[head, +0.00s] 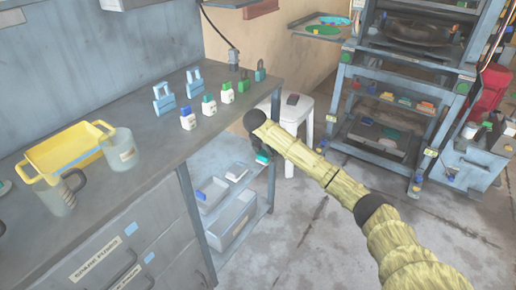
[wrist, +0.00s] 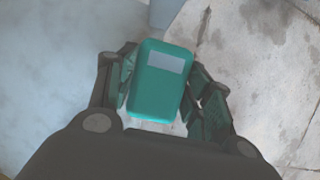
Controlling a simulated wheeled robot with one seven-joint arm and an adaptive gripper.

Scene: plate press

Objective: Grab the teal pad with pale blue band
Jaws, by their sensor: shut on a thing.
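The teal pad (wrist: 154,98) with a pale blue band across its upper part sits between the fingers of my gripper (wrist: 164,95) in the wrist view. The fingers are shut on its two long sides. In the head view my gripper (head: 261,154) is at the right end of the workbench, below the benchtop's level. The teal pad (head: 262,158) shows there as a small patch at the fingertips. In the wrist view a pale surface lies to its left and stained floor to its right.
The grey workbench (head: 62,123) holds a yellow tray (head: 68,148), clear jugs (head: 120,150) and several small bottles and padlock-like items. A lower shelf (head: 232,195) holds boxes. A white stool (head: 297,112) stands behind my gripper. A blue rack (head: 345,100) stands at right. The floor (head: 310,235) in front is clear.

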